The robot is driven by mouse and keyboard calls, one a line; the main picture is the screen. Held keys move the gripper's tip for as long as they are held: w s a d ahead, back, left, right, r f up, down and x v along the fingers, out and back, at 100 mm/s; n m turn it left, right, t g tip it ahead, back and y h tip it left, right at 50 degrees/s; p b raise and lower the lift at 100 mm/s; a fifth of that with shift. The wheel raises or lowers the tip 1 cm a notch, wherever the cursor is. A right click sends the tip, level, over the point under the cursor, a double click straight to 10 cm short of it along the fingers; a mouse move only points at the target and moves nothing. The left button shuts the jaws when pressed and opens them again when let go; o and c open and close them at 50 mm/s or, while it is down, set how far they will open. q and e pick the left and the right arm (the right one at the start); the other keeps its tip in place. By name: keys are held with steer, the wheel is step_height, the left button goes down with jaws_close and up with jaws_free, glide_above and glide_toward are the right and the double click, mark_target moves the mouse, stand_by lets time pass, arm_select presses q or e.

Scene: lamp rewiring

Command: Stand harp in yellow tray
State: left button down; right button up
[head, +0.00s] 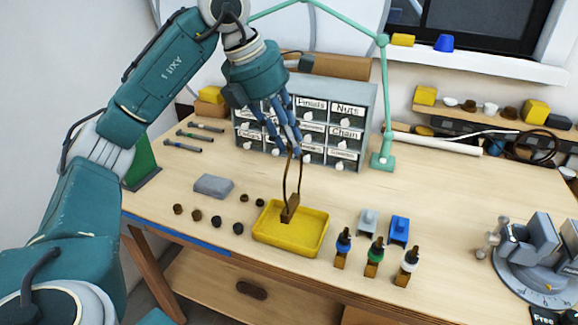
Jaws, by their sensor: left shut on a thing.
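The harp (300,180), a thin dark wire loop, is upright over the yellow tray (318,238) at the middle front of the bench. My left gripper (293,150) points down from above and is shut on the top of the harp. The harp's lower end meets a small brown block (289,208) inside the tray, towards its back. I cannot tell whether the block is part of the harp or whether it rests on the tray floor. My right gripper is not in view.
A grey drawer cabinet (355,98) stands close behind the gripper, with a green lamp arm (385,100) to its right. Several dark knobs (216,221) and a grey block (213,186) lie left of the tray. Small bottles (375,252) stand to its right.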

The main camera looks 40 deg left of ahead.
mark_target(288, 161)
arm_select(q)
step_height(288, 161, down, 2)
steer(key=shift+s+a+f, duration=0.1)
steer(key=shift+f, duration=0.1)
step_height(288, 161, down, 4)
steer(key=shift+r, duration=0.25)
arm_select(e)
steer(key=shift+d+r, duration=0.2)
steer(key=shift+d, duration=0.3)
arm_select(q)
steer(key=shift+f, duration=0.15)
steer(key=c, duration=1.5)
jaws_free()
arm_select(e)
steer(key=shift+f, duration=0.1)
